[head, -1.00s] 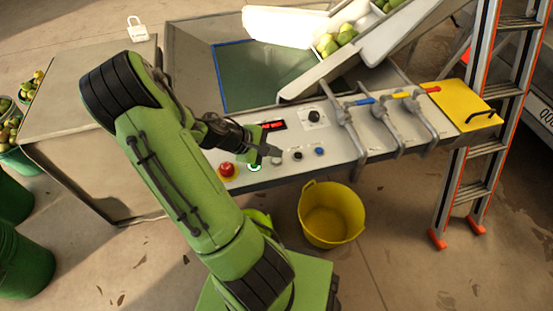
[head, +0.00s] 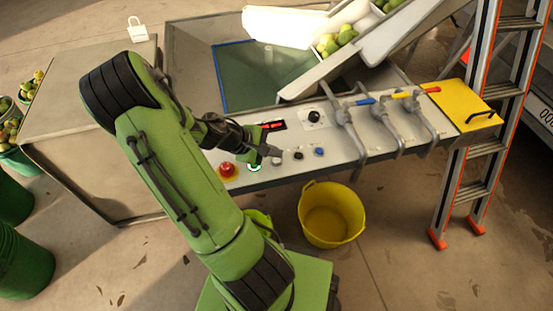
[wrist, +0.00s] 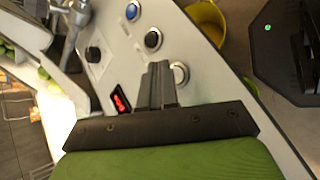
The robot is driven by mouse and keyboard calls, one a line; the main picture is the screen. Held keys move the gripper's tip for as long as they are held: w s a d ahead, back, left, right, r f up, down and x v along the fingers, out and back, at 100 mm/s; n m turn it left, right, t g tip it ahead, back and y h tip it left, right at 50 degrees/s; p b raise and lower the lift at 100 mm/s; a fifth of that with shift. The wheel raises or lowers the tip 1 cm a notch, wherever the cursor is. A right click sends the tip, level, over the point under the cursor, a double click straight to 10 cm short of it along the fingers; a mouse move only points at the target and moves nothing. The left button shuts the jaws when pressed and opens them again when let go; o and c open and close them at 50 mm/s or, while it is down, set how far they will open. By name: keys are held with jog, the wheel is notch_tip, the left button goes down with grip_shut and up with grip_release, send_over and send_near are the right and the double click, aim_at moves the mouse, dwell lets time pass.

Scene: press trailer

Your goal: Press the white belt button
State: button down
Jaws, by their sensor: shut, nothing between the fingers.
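The white belt button (wrist: 180,73) is a round pale cap in a metal ring on the light control panel. In the wrist view it sits just right of my fingertips. In the head view the white button (head: 277,160) shows just below the fingertips. My gripper (head: 273,151) is shut and empty, over the front part of the panel. Its fingers also show in the wrist view (wrist: 158,68), pointing at the panel beside the button and hiding a little of its left edge. I cannot tell whether they touch anything.
A black button (head: 298,155) and a blue button (head: 319,152) lie right of the white one. A green-ringed button (head: 254,167) and a red mushroom button (head: 227,170) lie left. A red display (head: 273,125), a knob (head: 314,116) and pipe valves (head: 382,121) are behind. A yellow bucket (head: 331,214) stands below.

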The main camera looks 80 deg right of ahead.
jog(key=shift+f, duration=0.1)
dwell(0.3)
jog(key=shift+f, duration=0.35)
